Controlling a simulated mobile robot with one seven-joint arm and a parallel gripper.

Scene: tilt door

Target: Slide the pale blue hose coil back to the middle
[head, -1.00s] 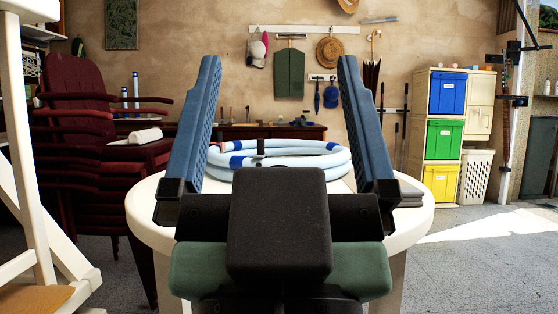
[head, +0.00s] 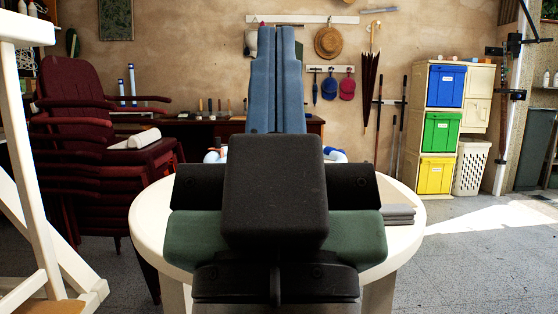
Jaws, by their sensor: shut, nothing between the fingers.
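The pale blue hose coil (head: 334,155) lies on the white round table, mostly hidden behind my gripper. Only small bits of it show to the left and right of the gripper. My gripper (head: 278,32) is in the middle of the head view, its two long blue fingers pressed together with nothing between them. The fingers stand in front of the coil in the picture. Whether they touch it cannot be seen.
The round white table (head: 405,241) has a grey folded stack (head: 398,214) near its right edge. Stacked dark red chairs (head: 85,150) stand close on the left, with a white wooden frame (head: 35,180) nearer. Open floor lies to the right, before the coloured bins (head: 441,133).

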